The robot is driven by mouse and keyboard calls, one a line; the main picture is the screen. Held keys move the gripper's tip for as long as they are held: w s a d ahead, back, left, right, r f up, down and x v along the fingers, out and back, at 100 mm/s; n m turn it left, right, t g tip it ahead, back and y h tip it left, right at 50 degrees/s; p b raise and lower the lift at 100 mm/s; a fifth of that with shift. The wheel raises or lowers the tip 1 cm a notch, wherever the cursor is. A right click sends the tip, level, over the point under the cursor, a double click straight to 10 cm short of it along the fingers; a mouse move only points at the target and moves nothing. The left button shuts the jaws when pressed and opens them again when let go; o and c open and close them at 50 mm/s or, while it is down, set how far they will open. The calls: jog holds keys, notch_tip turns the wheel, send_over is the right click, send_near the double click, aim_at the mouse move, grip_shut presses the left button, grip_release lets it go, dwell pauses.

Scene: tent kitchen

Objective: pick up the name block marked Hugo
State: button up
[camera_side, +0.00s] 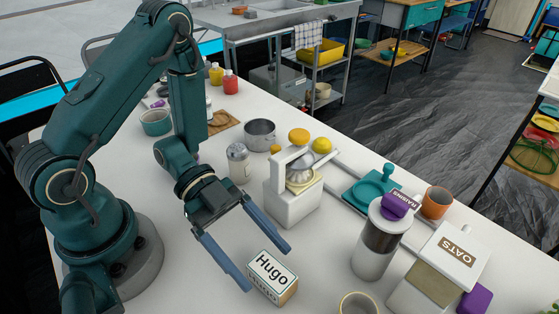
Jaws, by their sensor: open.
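The name block marked Hugo (271,276) lies on the white table near the bottom middle of the side view. Its top is white with a dark border and black letters, and the wording shows again on its front face. Its right end looks wooden. My gripper (268,268) points down toward the block with its two blue fingers spread wide. One finger ends just left of the block and the other above its back right. The gripper is open and holds nothing. I cannot tell whether a finger touches the block.
A white juicer (292,204) stands close behind the block. A glass shaker (239,163) and a metal pot (260,135) stand further back. A canister (378,240), an OATS container (440,272) and a small cup (358,304) stand to the right. Bare table lies left of the block.

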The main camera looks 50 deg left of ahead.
aim_at(265, 266)
jog(key=shift+x, duration=1.65)
grip_shut()
